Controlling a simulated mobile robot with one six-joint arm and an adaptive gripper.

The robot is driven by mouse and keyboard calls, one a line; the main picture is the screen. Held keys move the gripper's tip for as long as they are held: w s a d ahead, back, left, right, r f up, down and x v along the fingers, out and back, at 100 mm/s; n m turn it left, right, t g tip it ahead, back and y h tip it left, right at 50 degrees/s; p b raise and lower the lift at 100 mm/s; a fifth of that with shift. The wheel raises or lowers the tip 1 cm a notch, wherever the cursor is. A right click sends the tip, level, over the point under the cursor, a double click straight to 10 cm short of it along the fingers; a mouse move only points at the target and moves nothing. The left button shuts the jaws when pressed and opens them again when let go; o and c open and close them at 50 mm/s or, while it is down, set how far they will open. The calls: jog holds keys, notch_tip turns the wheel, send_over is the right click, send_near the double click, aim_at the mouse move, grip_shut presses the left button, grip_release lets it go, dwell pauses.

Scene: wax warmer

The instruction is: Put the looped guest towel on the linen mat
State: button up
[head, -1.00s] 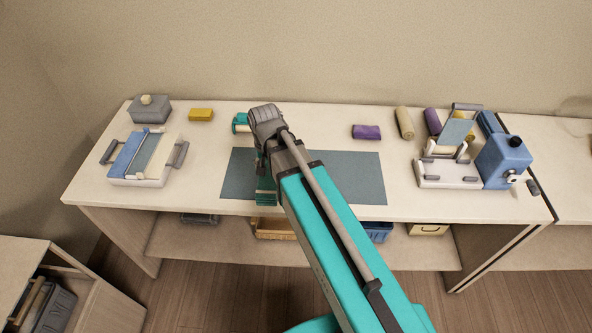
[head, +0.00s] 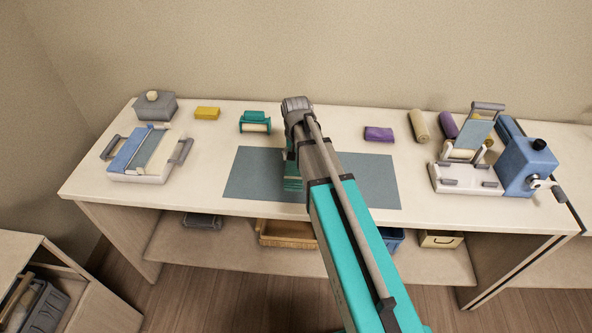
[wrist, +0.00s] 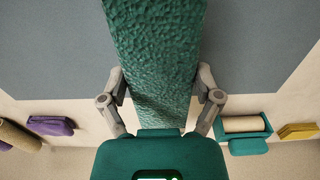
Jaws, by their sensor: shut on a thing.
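The guest towel is a green, rough-textured strip (wrist: 153,45) in the wrist view. Its lower part shows in the head view as a green striped piece (head: 293,183) below my gripper. My gripper (wrist: 161,82) is shut on the towel, with a finger at each side of it. The linen mat (head: 250,175) is a flat grey-blue rectangle on the table; it fills much of the wrist view (wrist: 50,50). The towel is over the mat's middle-left part. I cannot tell whether it touches the mat. My arm hides part of the mat.
A teal holder with a cream roll (head: 255,122) stands behind the mat's left end. A white-and-blue device (head: 147,155) is left; a blue machine (head: 528,165) is right.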

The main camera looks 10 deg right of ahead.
jog(key=shift+w+d+f, duration=0.3)
jog(key=shift+f, duration=0.2)
jog(key=shift+w+d+f+b, duration=0.25)
jog(key=shift+w+f+b, duration=0.15)
jog(key=shift+f+b, duration=0.5)
jog(key=shift+s+f+b, duration=0.1)
jog(key=shift+f+b, duration=1)
jog(key=shift+b, duration=0.25)
jog(key=shift+f, duration=0.2)
jog(key=o, duration=1)
jog(key=shift+r, duration=0.1)
jog(key=shift+r, duration=0.1)
